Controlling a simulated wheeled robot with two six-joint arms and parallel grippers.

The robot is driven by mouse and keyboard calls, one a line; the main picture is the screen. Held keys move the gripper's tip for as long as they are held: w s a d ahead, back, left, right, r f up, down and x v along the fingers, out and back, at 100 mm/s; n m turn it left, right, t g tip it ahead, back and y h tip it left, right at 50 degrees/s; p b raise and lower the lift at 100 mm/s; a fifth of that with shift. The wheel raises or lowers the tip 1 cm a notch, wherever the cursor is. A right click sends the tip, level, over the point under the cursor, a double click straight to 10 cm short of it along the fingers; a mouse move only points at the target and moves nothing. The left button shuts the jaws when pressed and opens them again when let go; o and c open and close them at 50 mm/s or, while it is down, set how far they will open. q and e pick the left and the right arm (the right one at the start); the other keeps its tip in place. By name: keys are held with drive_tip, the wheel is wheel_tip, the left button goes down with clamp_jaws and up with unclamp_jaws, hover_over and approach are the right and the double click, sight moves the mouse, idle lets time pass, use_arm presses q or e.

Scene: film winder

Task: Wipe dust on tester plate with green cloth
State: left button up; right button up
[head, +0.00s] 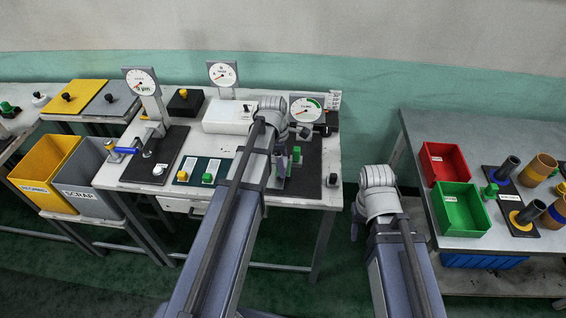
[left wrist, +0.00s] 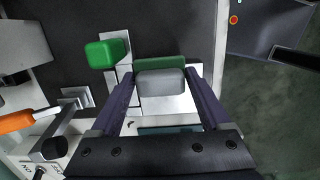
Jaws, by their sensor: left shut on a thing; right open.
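My left gripper (head: 279,178) is at the dark base of the right-hand gauge tester on the middle bench. In the left wrist view its two fingers (left wrist: 160,88) are shut on a grey block (left wrist: 160,83). Green material (left wrist: 160,63), which looks like the green cloth, shows along the block's far edge. A pale plate (left wrist: 183,104) shows under and beside the block, partly hidden by it and the fingers. I cannot make out dust on it. A green block (left wrist: 105,53) stands to the left. My right gripper (head: 356,224) is mostly hidden by its arm, over the floor between the benches.
The gauge (head: 306,109) stands behind my left gripper. A second gauge stand (head: 149,100) is at the bench's left. Yellow and grey bins (head: 89,187) stand further left. The right bench holds a red bin (head: 444,162) and a green bin (head: 460,209). Floor is clear between the benches.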

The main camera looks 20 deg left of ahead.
use_arm(q)
drive_tip(key=shift+r+p, duration=1.55)
drive_tip(key=shift+r, duration=0.4)
drive_tip(key=shift+r, duration=0.1)
wheel_tip(320, 180, up, 3)
drive_tip(key=p, duration=0.3)
